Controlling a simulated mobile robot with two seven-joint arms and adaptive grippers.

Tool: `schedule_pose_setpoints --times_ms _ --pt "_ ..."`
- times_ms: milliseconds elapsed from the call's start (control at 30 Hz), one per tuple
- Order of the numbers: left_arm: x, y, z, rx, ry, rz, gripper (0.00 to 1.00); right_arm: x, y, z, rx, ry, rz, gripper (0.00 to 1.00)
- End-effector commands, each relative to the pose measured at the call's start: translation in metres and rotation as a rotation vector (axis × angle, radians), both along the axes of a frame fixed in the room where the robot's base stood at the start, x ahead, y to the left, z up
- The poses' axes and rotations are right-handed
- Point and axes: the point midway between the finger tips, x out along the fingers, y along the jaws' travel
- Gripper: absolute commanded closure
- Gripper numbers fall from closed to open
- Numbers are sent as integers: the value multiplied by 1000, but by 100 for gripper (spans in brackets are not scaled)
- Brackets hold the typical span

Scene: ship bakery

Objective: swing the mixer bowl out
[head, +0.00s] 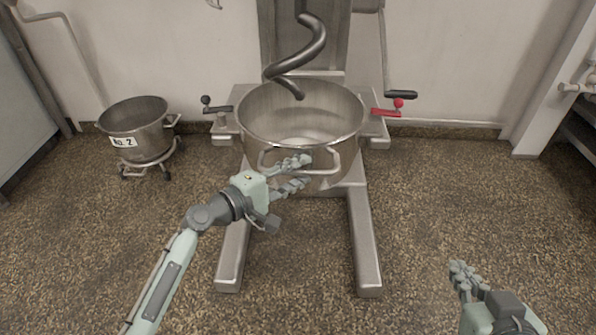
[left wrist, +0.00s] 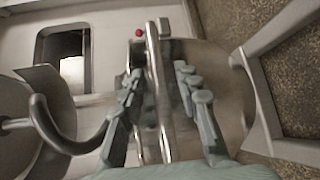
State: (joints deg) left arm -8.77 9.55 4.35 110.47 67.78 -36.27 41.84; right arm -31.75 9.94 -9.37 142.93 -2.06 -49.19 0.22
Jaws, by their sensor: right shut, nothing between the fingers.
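The steel mixer bowl (head: 345,135) sits in the mixer's frame in the head view, its front handle (head: 335,160) facing me. The spiral dough hook (head: 312,50) hangs above it, its tip over the opening; the hook also shows in the left wrist view (left wrist: 45,118). My left gripper (head: 306,170) is open at the front handle. In the left wrist view its fingers (left wrist: 163,85) stand apart on either side of metal bars at the bowl's edge; contact cannot be told. My right gripper (head: 462,272) is shut and empty, low at the right, away from the bowl.
A red lever (head: 386,112) is right of the bowl, and a black-knobbed lever (head: 216,107) is left. A second bowl (head: 140,138) marked "No. 2" stands on a wheeled stand at the left. Two mixer legs (head: 364,245) reach forward.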

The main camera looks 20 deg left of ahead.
Motion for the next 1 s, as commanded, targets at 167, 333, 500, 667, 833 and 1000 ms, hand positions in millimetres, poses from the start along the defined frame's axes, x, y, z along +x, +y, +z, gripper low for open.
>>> schedule_pose_setpoints --times_ms 167,333,500,667,833,1000 --pt "0 0 0 0 0 0 71 0 0 0 0 0 -1 100" --pt "0 0 0 1 0 0 92 0 0 0 -1 1 -1 100" --pt "0 0 0 1 0 0 100 0 0 0 0 0 -1 100" --pt "-1 0 0 1 0 0 100 0 0 0 0 0 0 100" --pt "-1 0 0 1 0 -1 100 0 0 0 0 0 0 100" --pt "-3 0 -1 3 -1 -14 100 4 7 6 16 -43 14 100"
